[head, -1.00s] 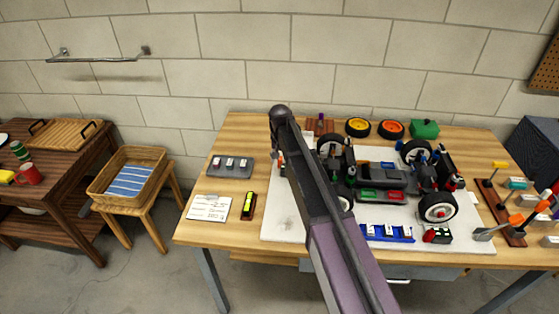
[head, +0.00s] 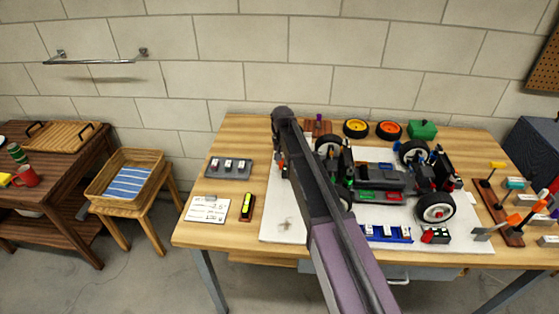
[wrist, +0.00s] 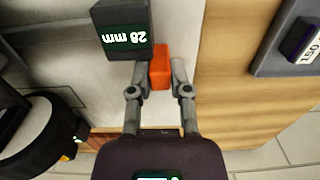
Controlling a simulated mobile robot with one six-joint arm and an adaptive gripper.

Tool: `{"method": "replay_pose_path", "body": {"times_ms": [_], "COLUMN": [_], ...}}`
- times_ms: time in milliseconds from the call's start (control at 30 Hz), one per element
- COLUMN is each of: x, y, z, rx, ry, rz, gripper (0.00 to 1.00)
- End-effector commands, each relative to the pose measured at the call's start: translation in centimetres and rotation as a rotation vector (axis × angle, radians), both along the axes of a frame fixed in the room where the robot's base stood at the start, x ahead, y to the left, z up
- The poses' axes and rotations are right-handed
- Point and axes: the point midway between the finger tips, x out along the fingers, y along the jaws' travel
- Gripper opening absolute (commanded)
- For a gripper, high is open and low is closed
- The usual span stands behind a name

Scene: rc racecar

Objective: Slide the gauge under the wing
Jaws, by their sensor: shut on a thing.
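In the wrist view my gripper (wrist: 160,78) is shut on the orange grip (wrist: 160,66) of a gauge. The gauge's dark block (wrist: 123,28) reads "28 mm" and points away from my fingers, over the white mat's edge. In the head view the gauge is mostly hidden by my arm, left of the car. The racecar (head: 385,180) stands on the mat, with dark upright panels at its left end (head: 347,165) and right end (head: 447,168). I cannot tell which of these is the wing. A black tyre (wrist: 35,135) shows at lower left in the wrist view.
The white mat (head: 283,222) lies on the wooden table (head: 225,225). A grey tray of small labelled blocks (head: 229,168), a card (head: 208,208) and a yellow level (head: 247,206) lie to the left. Spare wheels (head: 355,129) stand behind the car. A tool rack (head: 497,210) is at right.

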Motion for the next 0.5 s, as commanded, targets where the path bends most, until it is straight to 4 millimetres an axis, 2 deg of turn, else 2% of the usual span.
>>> {"method": "replay_pose_path", "body": {"times_ms": [33, 67, 100, 167, 500], "x": [-0.06, -0.06, -0.06, -0.07, -0.04], "y": [-0.52, -0.54, -0.56, -0.53, -0.32], "z": [-0.03, -0.03, -0.03, -0.03, -0.02], "rx": [-0.011, -0.012, -0.012, -0.011, -0.008], "ry": [0.0, 0.0, 0.001, 0.001, 0.0], "rz": [-0.003, -0.003, -0.003, -0.003, -0.002], "gripper": [0.0, 0.31, 0.43, 0.6, 0.6]}}
